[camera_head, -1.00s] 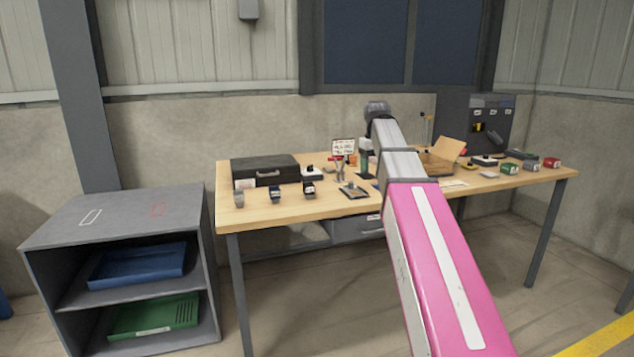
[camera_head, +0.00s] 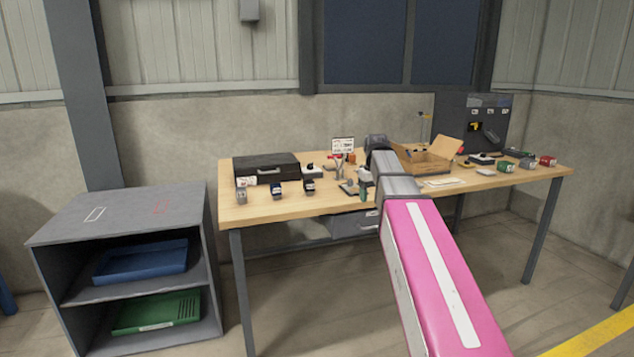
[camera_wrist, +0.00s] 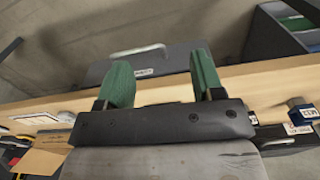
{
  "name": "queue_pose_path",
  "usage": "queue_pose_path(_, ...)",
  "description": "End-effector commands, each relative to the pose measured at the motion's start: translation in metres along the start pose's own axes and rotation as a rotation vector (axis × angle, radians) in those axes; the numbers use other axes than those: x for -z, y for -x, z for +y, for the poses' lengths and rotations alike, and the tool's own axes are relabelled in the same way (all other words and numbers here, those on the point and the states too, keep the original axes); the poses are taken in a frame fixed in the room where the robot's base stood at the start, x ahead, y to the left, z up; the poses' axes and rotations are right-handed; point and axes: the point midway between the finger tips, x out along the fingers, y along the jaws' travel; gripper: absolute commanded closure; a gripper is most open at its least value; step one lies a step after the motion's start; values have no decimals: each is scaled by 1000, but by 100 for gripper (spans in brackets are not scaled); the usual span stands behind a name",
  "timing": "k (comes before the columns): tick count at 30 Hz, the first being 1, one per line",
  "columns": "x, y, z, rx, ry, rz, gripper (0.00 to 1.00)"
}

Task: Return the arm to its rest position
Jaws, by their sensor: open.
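My gripper (camera_wrist: 160,72) shows in the wrist view with its two green fingers spread apart and nothing between them. Behind the fingers are the table's front edge and a grey drawer (camera_wrist: 170,58) with a pale handle. In the head view my pink and grey arm reaches out over the wooden table (camera_head: 250,209). A green finger of my gripper (camera_head: 363,190) shows low near the table's front edge, left of the arm. The other finger is hard to make out there. Whether the finger touches anything is unclear.
A black case (camera_head: 266,167) lies at the table's back left, with several small items in front. An open cardboard box (camera_head: 426,160) stands right of my arm. A grey shelf (camera_head: 120,215) holding a blue tray (camera_head: 140,262) and a green tray (camera_head: 155,312) stands left.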

Motion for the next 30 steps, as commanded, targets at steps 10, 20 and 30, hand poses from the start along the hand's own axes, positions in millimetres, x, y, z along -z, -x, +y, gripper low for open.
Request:
queue_pose_path(10,-46,-124,-12,2,-78,-5,39)
queue_pose_path(20,-106,-228,-28,3,-156,-5,39)
queue_pose_path(30,-173,-307,-46,4,-232,-4,39)
